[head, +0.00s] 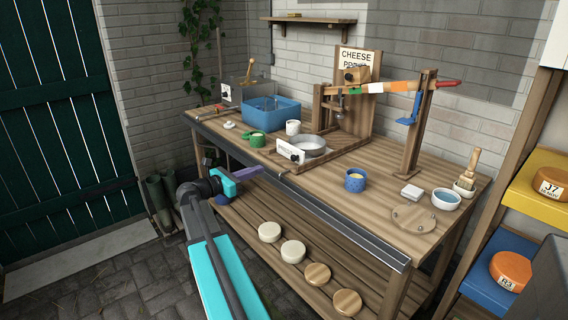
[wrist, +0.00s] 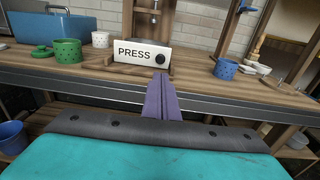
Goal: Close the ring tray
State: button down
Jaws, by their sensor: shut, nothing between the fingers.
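The ring tray has a white front panel (head: 288,151) with a dark knob and holds a round metal ring (head: 308,145). It sits between wooden rails near the front of the bench, with the ring forward of the press plunger (head: 339,104). In the wrist view the panel (wrist: 141,52) reads PRESS and has its knob at the right; the ring is hidden there. My gripper (head: 254,171) is shut and empty, left of the panel in the head view. In the wrist view its purple fingers (wrist: 160,82) point toward the panel; contact cannot be told.
A green cup (head: 257,140), a white cup (head: 293,127) and a blue tub (head: 270,113) stand left of the tray. A blue spotted cup (head: 355,181) stands to the right. The bench's metal front edge (head: 330,215) runs below. A striped lever (head: 390,87) spans above.

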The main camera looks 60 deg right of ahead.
aim_at(292, 158)
jog(key=shift+d, duration=0.1)
jog(key=x, duration=1.3)
jog(key=shift+s+d, duration=0.15)
jog(key=shift+d, duration=0.25)
